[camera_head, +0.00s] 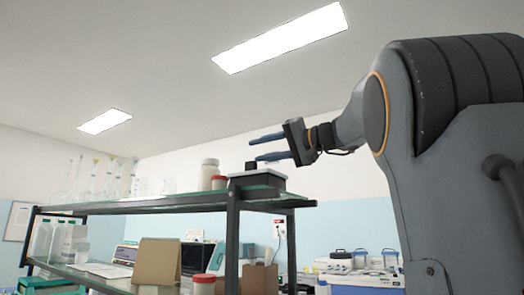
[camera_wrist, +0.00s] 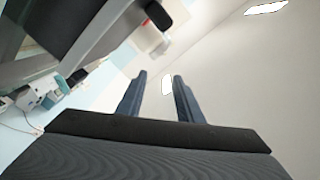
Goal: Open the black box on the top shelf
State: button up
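The black box (camera_head: 262,183) sits on the right end of the top shelf (camera_head: 160,204), with a small black knob (camera_head: 251,166) standing up from its top. My gripper (camera_head: 255,150) is just above the box, its two blue fingers spread and pointing left, with nothing between them. In the head view the lower fingertip looks close above the knob; I cannot tell whether they touch. In the wrist view the open fingers (camera_wrist: 160,75) show empty. A rounded black piece, seemingly the knob (camera_wrist: 157,14), is at the top edge, ahead of and apart from the fingers.
A white jar (camera_head: 209,174) and a red-capped container (camera_head: 219,182) stand close left of the box. Glass flasks (camera_head: 90,180) stand farther left on the shelf. Lower down are a brown cardboard piece (camera_head: 157,262) and bottles (camera_head: 60,240).

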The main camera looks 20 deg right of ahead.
jog(key=b+v, duration=0.2)
jog(key=v, duration=0.5)
jog(key=shift+s+d+b, duration=0.2)
jog(key=shift+s+b, duration=0.15)
